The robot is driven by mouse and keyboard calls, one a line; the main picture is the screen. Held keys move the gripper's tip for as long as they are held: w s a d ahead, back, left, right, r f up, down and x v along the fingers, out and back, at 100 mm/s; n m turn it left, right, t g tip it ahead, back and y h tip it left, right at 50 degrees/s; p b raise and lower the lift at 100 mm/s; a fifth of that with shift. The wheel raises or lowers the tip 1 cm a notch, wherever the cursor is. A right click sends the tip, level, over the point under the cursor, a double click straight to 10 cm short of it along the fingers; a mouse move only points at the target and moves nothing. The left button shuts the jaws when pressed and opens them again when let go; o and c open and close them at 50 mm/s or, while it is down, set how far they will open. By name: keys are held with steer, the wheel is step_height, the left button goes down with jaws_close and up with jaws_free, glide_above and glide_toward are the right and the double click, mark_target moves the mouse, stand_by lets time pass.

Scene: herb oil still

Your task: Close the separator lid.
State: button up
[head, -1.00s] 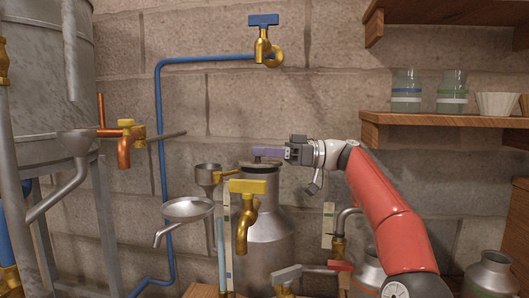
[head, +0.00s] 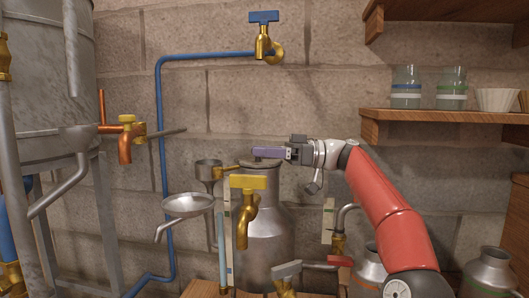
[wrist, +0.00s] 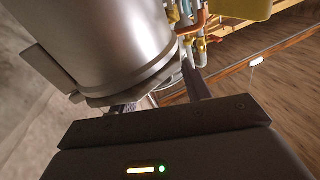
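The separator looks like a grey metal can (head: 265,240) with a narrowed neck, standing upright behind a yellow-handled brass tap. Its top (head: 262,163) shows a dark rim just below my fingers; I cannot tell how far the lid is from seated. My gripper (head: 268,153) reaches in level from the right, with its purple fingers over the can's mouth. In the wrist view, the can's banded metal wall (wrist: 105,45) fills the upper left. My two fingers (wrist: 158,95) stand apart there with a gap between them; their tips are partly hidden.
A brass tap (head: 248,205) stands close in front of the can. A funnel (head: 187,205) and a small cup (head: 209,172) sit to its left. Lower right are a red-handled valve (head: 340,261) and metal cans (head: 490,272). A shelf (head: 440,116) holds jars.

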steer(key=d+p, duration=0.1)
steer(key=d, duration=0.6)
steer(key=shift+w+d+f, duration=0.25)
steer(key=shift+d+f, duration=0.05)
steer(key=shift+d, duration=0.1)
steer(key=shift+s, duration=0.1)
